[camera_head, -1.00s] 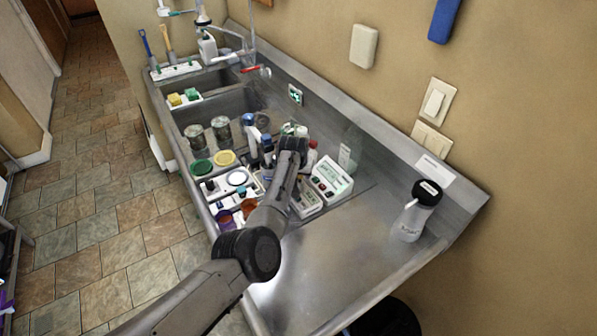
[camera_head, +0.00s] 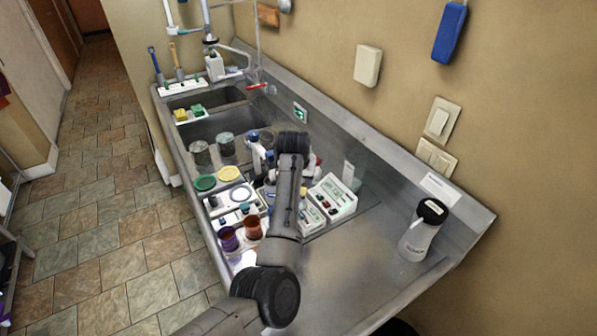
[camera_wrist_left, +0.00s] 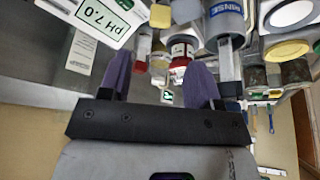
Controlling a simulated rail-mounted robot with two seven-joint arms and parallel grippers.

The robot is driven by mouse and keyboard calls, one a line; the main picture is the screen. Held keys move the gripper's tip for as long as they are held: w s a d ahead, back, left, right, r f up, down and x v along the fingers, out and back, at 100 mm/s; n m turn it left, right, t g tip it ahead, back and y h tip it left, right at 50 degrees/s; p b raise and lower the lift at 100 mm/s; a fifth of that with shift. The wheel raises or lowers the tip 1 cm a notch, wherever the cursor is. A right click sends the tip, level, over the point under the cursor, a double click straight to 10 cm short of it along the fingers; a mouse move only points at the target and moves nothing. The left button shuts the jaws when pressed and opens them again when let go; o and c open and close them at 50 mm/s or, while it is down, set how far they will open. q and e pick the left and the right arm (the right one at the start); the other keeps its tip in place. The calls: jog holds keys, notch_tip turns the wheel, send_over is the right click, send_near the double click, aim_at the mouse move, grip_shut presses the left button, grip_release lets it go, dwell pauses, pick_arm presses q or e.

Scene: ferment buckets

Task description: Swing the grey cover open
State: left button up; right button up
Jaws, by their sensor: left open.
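I cannot tell for sure which part is the grey cover. A small grey-framed wall fitting with a green mark (camera_head: 300,113) sits on the steel backsplash. It seems to show small between my fingers in the left wrist view (camera_wrist_left: 167,97). A greyish panel with a white label (camera_wrist_left: 82,52) stands by the backsplash and also shows in the head view (camera_head: 349,174). My left gripper (camera_wrist_left: 160,80) is open and empty, its two purple fingers apart. In the head view my left arm hides the fingers. My right gripper is not in view.
Under and around my left arm are a white meter (camera_head: 334,197), a purple cup (camera_head: 228,239), an orange cup (camera_head: 252,228) and several bottles. Metal tins (camera_head: 201,153) stand farther back by the sink. A white jug (camera_head: 416,238) stands at right. The front right counter is clear.

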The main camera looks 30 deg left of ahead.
pick_arm(q)
jog(key=shift+v, duration=1.7)
